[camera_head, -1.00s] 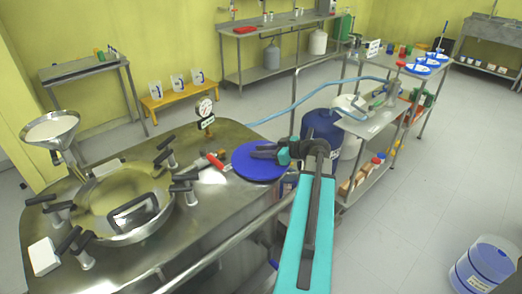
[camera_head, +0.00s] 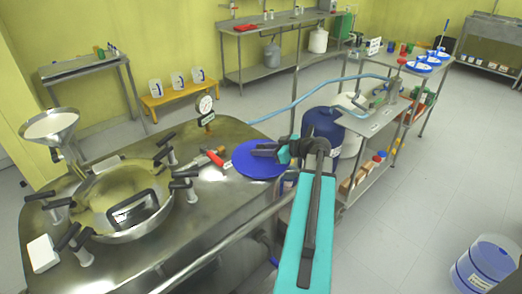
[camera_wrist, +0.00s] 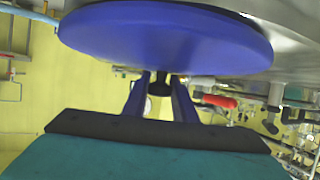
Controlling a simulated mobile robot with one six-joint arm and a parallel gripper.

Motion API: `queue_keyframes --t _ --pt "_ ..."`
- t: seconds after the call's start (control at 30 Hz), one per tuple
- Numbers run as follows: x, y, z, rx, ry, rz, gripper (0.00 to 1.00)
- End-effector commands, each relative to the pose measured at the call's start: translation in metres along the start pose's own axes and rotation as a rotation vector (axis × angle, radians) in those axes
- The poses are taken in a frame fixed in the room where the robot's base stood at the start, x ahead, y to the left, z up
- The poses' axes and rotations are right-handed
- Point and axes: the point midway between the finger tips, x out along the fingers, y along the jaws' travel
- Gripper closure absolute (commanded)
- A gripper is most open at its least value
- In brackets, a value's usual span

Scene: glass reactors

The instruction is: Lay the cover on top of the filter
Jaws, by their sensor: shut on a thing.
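The cover is a flat round blue disc (camera_head: 257,165), seen over the right end of the steel reactor top. My gripper (camera_head: 265,149) is shut on it, with dark fingers on its upper side in the head view. In the wrist view the blue disc (camera_wrist: 165,38) fills the upper middle, beyond my gripper's fingers (camera_wrist: 160,85). I cannot tell for sure which vessel is the filter. A blue drum-like vessel (camera_head: 323,124) stands just behind and right of my gripper, partly hidden by the arm.
The steel reactor top (camera_head: 228,187) carries a round hatch (camera_head: 122,232) with black-handled clamps, a gauge (camera_head: 204,104) and a red-handled valve (camera_head: 215,158). A steel funnel (camera_head: 50,123) stands at left. A cart (camera_head: 372,123) with bottles is at right.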

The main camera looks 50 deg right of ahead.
Motion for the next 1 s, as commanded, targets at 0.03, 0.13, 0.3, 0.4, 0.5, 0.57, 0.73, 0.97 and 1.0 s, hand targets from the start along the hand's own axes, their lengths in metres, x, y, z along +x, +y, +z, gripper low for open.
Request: queue_keyframes --t 0.03,0.13,0.3,0.4,0.5,0.57,0.73,0.97,1.0 --pt "0.0003 0.0001 0.0008 0.0 0.001 0.0 1.0" --pt "0.0006 0.0002 0.0018 0.0 0.001 0.0 1.0" --pt "0.0011 0.0003 0.0035 0.0 0.001 0.001 1.0" --pt "0.0015 0.0003 0.0045 0.0 0.001 0.001 1.0" --pt "0.0013 0.0004 0.0042 0.0 0.001 0.001 0.67" --pt "0.0012 0.0004 0.0042 0.0 0.001 0.001 0.56" --pt "0.0011 0.0005 0.0044 0.0 0.0 0.001 0.53" --pt "-0.0007 0.0007 0.005 0.001 0.0 0.002 0.53" --pt "-0.0022 0.0007 0.0051 0.001 0.0 0.002 0.53"
